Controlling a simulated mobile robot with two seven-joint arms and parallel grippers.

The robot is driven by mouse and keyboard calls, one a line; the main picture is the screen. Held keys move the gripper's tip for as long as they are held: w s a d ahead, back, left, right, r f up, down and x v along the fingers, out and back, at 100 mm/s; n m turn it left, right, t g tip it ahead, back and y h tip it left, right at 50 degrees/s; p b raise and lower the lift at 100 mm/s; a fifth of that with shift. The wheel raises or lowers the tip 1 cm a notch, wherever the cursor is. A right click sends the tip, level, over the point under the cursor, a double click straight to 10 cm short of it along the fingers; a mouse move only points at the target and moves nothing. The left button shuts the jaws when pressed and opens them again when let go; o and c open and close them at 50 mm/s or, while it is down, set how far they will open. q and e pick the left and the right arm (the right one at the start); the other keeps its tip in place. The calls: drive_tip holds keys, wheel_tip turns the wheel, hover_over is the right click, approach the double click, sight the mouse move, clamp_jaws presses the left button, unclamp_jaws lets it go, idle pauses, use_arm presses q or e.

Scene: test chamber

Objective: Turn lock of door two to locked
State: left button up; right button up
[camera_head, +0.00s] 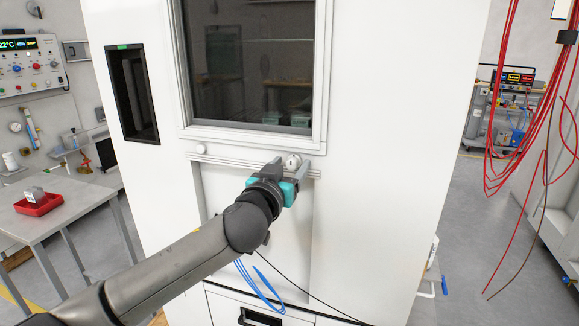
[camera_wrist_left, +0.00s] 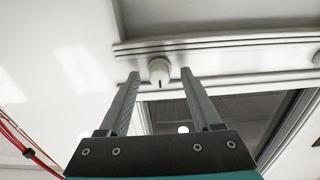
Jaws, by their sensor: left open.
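A small white round lock knob (camera_head: 293,160) sits on the rail below the window, toward its right end. A second white knob (camera_head: 201,149) sits near the rail's left end. No label shows which door either belongs to. My left gripper (camera_head: 287,167) is open at the right knob, one finger on each side of it. In the left wrist view that knob (camera_wrist_left: 159,71) sits between the tips of my left gripper (camera_wrist_left: 160,74), with gaps on both sides. Whether the fingertips reach past the knob's face is hard to tell. My right gripper is out of view.
The white chamber (camera_head: 400,90) fills the middle, with a dark window (camera_head: 250,70) above the rail (camera_head: 235,162). Blue cables (camera_head: 262,288) hang below my left arm. Red cables (camera_head: 500,150) hang at the right. A table with a red tray (camera_head: 38,205) stands left.

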use_arm(q)
clamp_jaws()
idle(0.5)
